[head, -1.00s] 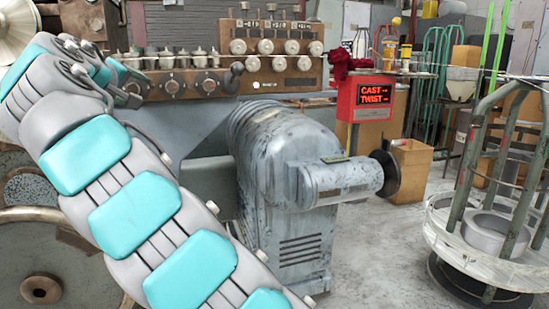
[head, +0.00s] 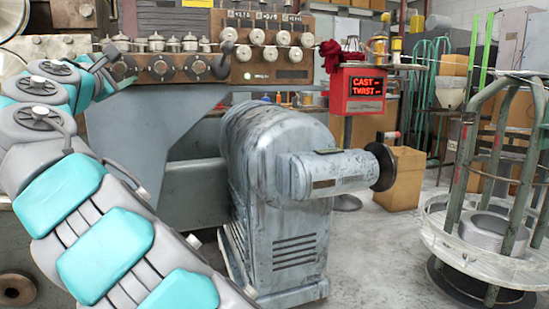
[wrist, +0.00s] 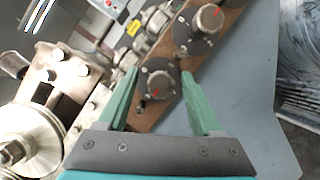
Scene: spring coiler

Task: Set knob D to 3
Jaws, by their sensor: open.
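In the wrist view my gripper (wrist: 160,76) is open, its two green fingers spread on either side of a round metal knob (wrist: 157,84) with a red mark on a dark dial plate. Nothing is held, and I cannot tell how deep the fingertips reach. A second such knob (wrist: 209,18) sits beyond, up and right, on the same brown panel. In the head view the lower brown panel carries a row of dark dial knobs (head: 160,67). The raised panel beside it has two rows of pale knobs (head: 282,39) under small labels. The lettering is too small to identify knob D surely.
A black ball-ended lever (head: 222,66) stands at the right of the dial row. Metal posts (head: 156,42) line the panel's top. A grey motor housing (head: 280,150) stands below. A red CAST/TWIST display (head: 357,90) and wire reel stand (head: 480,235) are to the right.

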